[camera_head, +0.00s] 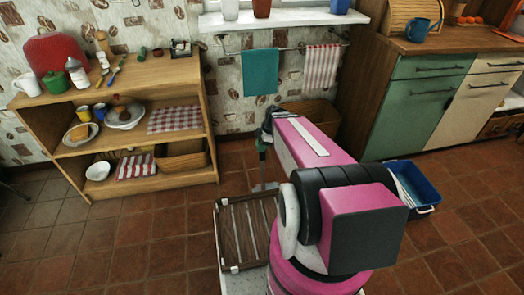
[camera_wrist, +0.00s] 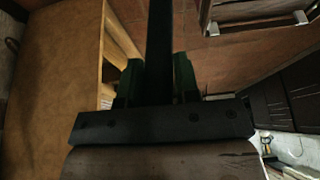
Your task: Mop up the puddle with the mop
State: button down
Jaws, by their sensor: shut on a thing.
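My gripper (camera_wrist: 157,78) shows two green fingers closed on a dark, straight bar, which I take to be the mop's handle (camera_wrist: 158,35). The bar runs up out of the wrist view, so its far end is hidden there. In the head view my gripper (camera_head: 262,150) is mostly behind my pink and black arm, in front of the wall and right of the wooden shelf. A small pale patch (camera_head: 264,186) shows on the floor below it; I cannot tell whether it is the mop's head or the puddle. No puddle is clearly visible.
The wooden shelf (camera_head: 140,75) with dishes stands at the left. A slatted wooden crate (camera_head: 228,240) is close in front. A blue tub (camera_head: 427,190) sits on the tiles by the green and cream cabinets (camera_head: 422,110). Floor tiles at the lower left are clear.

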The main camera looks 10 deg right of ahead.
jog(key=w, duration=2)
notch_tip(320, 180, up, 4)
jog(key=shift+d+r, duration=0.1)
jog(key=shift+r, duration=0.05)
dwell(0.3)
